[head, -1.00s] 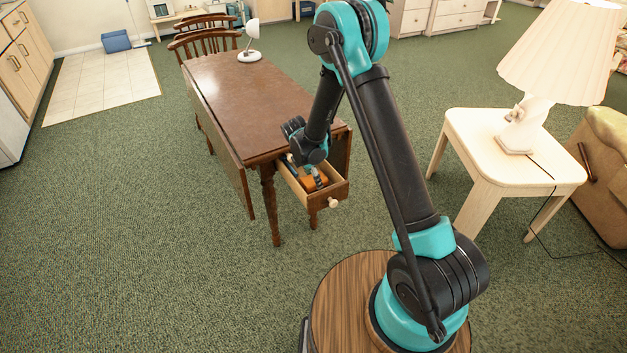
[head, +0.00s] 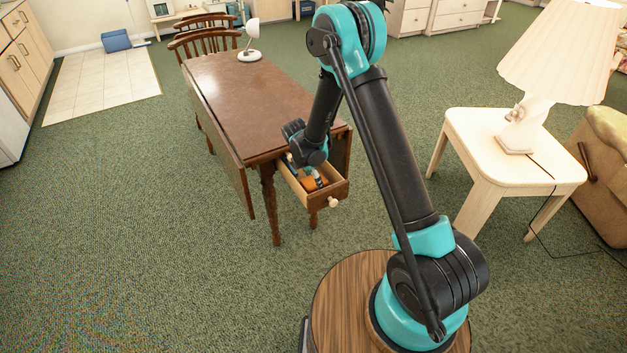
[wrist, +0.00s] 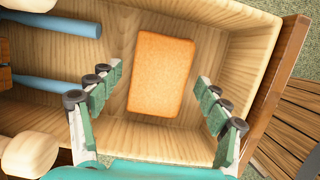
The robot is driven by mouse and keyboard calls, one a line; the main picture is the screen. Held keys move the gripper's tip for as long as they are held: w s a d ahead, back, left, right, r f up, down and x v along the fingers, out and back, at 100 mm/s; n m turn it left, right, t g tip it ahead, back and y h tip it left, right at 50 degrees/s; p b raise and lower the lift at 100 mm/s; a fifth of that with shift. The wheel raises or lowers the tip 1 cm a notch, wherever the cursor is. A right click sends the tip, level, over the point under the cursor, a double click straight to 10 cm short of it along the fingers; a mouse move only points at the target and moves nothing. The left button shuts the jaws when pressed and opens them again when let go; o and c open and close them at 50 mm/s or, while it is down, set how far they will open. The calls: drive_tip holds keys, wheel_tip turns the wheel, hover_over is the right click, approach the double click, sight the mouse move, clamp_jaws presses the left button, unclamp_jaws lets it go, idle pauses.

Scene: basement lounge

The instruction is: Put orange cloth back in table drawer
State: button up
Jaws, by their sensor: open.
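The orange cloth (wrist: 161,75) lies flat as a small rectangle on the floor of the open table drawer (wrist: 235,65). In the head view the cloth (head: 311,184) shows as an orange patch inside the pulled-out drawer (head: 332,190), partly hidden by my gripper. My gripper (wrist: 160,88) is open, its two green-padded fingers standing apart on either side of the cloth in the wrist view. Nothing is between the fingers' pads except the view of the cloth below. In the head view my gripper (head: 314,174) is down at the drawer.
Blue rod-like items (wrist: 55,46) lie in the drawer at the left of the wrist view. The dark wooden table (head: 235,95) carries a small white lamp (head: 249,50). A cream side table (head: 490,145) with a large lamp stands to the right. Green carpet is clear in front.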

sight(306, 184)
drive_tip(key=v, duration=1.2)
drive_tip(key=s+d+r+m, duration=0.3)
drive_tip(key=d+r+m, duration=0.25)
drive_tip(key=d, duration=0.45)
drive_tip(key=s+d+r+m+t+y, duration=0.2)
drive_tip(key=s+d+m, duration=1.6)
drive_tip(key=s, duration=0.3)
drive_tip(key=shift+m+y, duration=0.3)
drive_tip(key=shift+m, duration=0.35)
drive_tip(key=shift+s+r, duration=0.1)
drive_tip(key=shift+r, duration=0.05)
drive_tip(key=shift+c, duration=0.3)
